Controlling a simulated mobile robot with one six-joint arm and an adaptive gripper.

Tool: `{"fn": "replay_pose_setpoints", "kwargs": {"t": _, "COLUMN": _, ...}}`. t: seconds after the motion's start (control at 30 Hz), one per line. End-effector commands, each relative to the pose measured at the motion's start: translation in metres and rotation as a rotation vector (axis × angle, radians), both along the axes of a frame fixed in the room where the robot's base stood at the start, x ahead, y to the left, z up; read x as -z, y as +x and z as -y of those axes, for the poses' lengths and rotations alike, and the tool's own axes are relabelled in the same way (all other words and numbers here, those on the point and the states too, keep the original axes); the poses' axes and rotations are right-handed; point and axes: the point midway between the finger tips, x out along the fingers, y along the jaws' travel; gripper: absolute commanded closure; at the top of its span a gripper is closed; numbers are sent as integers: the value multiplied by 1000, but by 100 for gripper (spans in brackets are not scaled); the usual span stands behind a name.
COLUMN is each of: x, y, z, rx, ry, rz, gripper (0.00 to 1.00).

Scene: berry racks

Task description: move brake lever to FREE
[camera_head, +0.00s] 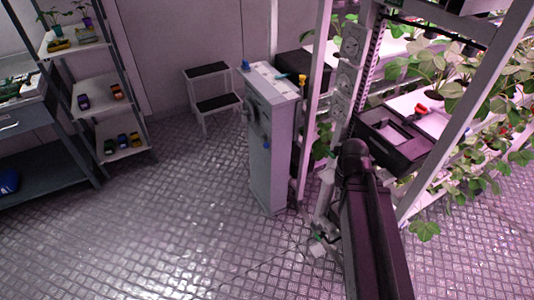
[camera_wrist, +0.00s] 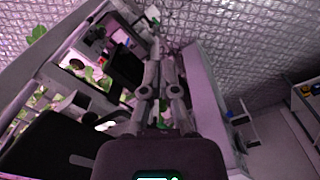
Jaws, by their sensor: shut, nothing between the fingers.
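I cannot pick out the brake lever or any FREE marking for certain. A small green-tipped part (camera_head: 318,236) sits low at the foot of the plant rack's post, near the floor; its shape is too small to read. In the wrist view my gripper (camera_wrist: 160,55) points up the picture with its fingers together and nothing between them. The grey cabinet (camera_head: 268,150) has a blue knob and a yellow-handled part on its top. In the head view my dark arm hides part of the floor and rack, and the gripper does not show clearly.
A step stool (camera_head: 212,95) is behind the cabinet. A shelf (camera_head: 105,95) and a workbench (camera_head: 45,130) stand at the left. The metal floor (camera_head: 170,220) between is clear.

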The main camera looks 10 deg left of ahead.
Motion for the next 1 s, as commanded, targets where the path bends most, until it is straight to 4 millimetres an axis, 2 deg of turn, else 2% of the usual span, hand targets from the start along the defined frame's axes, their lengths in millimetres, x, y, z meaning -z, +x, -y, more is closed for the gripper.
{"fn": "replay_pose_setpoints", "kwargs": {"t": 0.27, "x": 4, "y": 3, "z": -2, "rx": 9, "ry": 8, "rz": 7, "gripper": 100}}
{"fn": "replay_pose_setpoints", "kwargs": {"t": 0.4, "x": 16, "y": 10, "z": -9, "rx": 42, "ry": 35, "rz": 28, "gripper": 100}}
{"fn": "replay_pose_setpoints", "kwargs": {"t": 0.47, "x": 24, "y": 16, "z": -19, "rx": 66, "ry": 56, "rz": 43, "gripper": 100}}
{"fn": "replay_pose_setpoints", "kwargs": {"t": 1.0, "x": 108, "y": 94, "z": -91, "rx": 472, "ry": 414, "rz": 196, "gripper": 100}}
